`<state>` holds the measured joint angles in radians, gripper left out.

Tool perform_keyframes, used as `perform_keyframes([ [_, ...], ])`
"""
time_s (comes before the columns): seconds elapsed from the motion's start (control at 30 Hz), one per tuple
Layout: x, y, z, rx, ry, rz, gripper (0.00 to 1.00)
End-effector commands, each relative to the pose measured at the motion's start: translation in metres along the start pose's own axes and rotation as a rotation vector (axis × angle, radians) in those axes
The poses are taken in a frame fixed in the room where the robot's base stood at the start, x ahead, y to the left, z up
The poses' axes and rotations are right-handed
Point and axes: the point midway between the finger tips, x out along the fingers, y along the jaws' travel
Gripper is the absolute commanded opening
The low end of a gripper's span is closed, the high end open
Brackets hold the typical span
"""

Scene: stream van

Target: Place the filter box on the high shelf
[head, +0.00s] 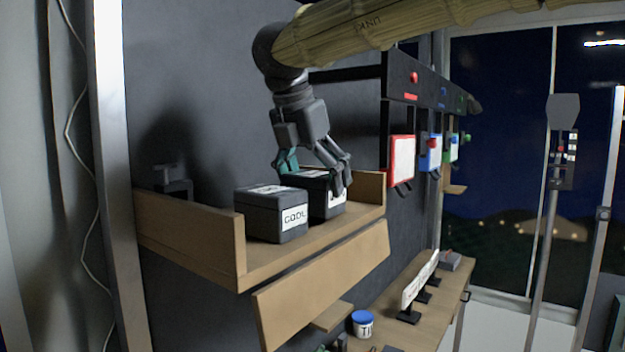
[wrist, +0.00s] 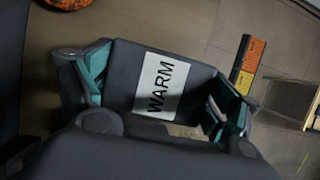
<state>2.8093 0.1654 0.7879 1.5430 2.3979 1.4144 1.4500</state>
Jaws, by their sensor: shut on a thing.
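My gripper (head: 313,174) is shut on a dark grey box (head: 322,203), with one finger on each side. In the wrist view the held box (wrist: 125,75) has a white label reading WARM, and the teal finger pads press its two sides. In the head view the held box is upright at the right part of the wooden wall shelf (head: 225,272). I cannot tell whether its base touches the shelf. A second dark box (head: 270,214) with a label reading COOL stands on the shelf just left of it, partly hiding it. Neither visible label says filter.
Below is a bench (head: 397,302) with a blue-lidded tub (head: 362,323). Coloured panels (head: 401,160) hang on the wall at right.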

Motion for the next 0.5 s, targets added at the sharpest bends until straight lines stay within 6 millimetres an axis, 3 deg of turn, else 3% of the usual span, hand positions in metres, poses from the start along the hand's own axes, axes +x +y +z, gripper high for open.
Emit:
perform_keyframes([
  [0.13, 0.0100, 0.0044, 0.0007, -0.003, 0.004, -0.003, 0.49],
  [0.17, 0.0098, 0.0049, 0.0009, -0.003, 0.005, -0.004, 0.93],
  [0.2, 0.0094, 0.0052, 0.0009, -0.004, 0.005, -0.004, 1.00],
  [0.5, 0.0079, 0.0038, 0.0014, -0.002, 0.004, -0.003, 1.00],
])
